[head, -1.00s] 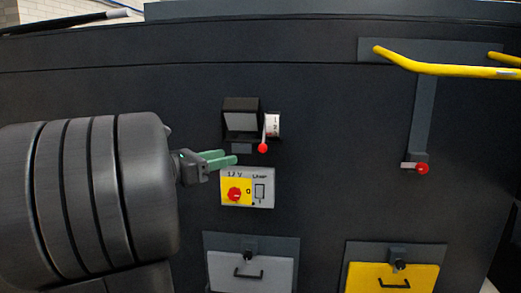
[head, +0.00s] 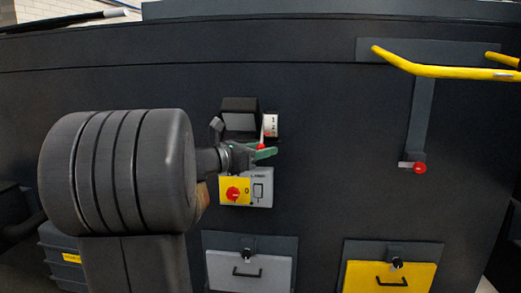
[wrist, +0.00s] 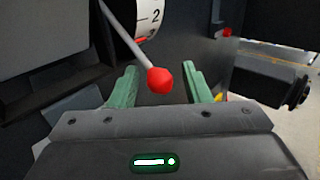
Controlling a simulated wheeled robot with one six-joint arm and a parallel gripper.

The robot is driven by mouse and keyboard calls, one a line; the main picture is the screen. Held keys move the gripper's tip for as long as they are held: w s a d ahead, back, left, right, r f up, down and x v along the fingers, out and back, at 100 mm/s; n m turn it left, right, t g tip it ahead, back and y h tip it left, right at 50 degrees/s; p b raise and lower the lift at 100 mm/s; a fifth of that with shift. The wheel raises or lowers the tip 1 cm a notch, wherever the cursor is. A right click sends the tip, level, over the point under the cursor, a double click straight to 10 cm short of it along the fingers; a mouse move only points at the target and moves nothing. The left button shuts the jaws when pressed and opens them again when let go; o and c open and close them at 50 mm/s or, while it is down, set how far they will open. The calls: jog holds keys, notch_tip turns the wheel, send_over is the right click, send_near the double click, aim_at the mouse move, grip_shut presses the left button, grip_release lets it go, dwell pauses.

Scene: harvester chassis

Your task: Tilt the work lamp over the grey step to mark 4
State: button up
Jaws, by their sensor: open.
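The work lamp (head: 240,119) is a dark box with a pale face, mounted on the dark panel above the grey step (head: 249,271). To its right is a white numbered dial (head: 271,124); the wrist view shows its 2 (wrist: 153,16) and part of a mark below. A thin grey lever (wrist: 122,36) ends in a red knob (wrist: 160,80), which also shows in the head view (head: 261,146). My gripper (head: 266,152) has green fingers, open on either side of the knob in the wrist view (wrist: 160,69). Contact with the knob cannot be told.
A switch plate (head: 259,193) with a red rotary knob (head: 233,193) lies just below my gripper. A yellow step (head: 390,278) is at lower right. A yellow handrail (head: 440,70) and another red-knobbed lever (head: 419,168) are further right.

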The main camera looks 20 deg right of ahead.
grip_shut()
jog(key=b, duration=0.1)
jog(key=f+b, duration=0.1)
jog(key=b, duration=0.1)
jog(key=shift+w+d+m, duration=0.15)
jog(key=shift+w+m, duration=0.05)
jog(key=shift+m, duration=0.1)
jog(key=w+d+f+m+h+b, duration=0.1)
jog(key=w+b, duration=0.1)
jog(key=b, duration=0.2)
jog(key=shift+d+f+m+h+b, duration=0.2)
jog(key=shift+m+h+b, duration=0.1)
jog(key=shift+h+b, duration=0.1)
grip_release()
jog(key=shift+w, duration=0.15)
jog(key=shift+a, duration=0.1)
